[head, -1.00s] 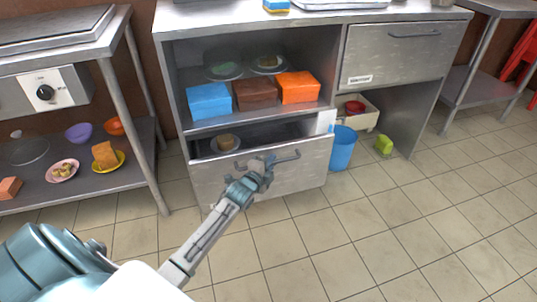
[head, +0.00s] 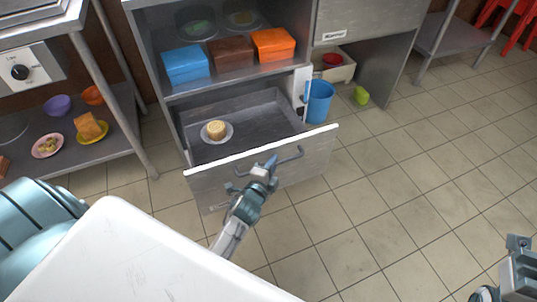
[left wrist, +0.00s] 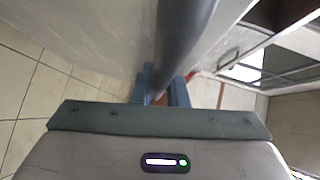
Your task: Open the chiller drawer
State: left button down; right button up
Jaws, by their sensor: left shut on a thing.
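The chiller drawer (head: 290,170) is pulled well out of the steel cabinet, and its inside shows. A white plate with a pale round food piece (head: 216,130) sits in it at the left. My left gripper (head: 268,168) is shut on the drawer's bar handle (head: 290,157) at the drawer front. In the left wrist view the grey handle bar (left wrist: 185,45) passes between the jaws (left wrist: 163,88). Part of my right gripper (head: 518,262) shows at the lower right edge, apart from everything; its jaws are not clear.
Blue (head: 185,63), brown (head: 231,53) and orange (head: 273,44) boxes stand on the shelf above the drawer. A side rack with plates (head: 75,140) is at left. The tiled floor in front is free.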

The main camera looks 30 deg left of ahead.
pick_arm(q)
jog(key=shift+s+d, duration=0.15)
jog(key=c, duration=1.7)
grip_release()
jog(key=shift+s, duration=0.1)
jog(key=s, duration=0.3)
jog(key=s+r, duration=0.1)
jog(key=s, duration=0.6)
jog(key=shift+s+d+r, duration=0.25)
jog(key=shift+d, duration=0.15)
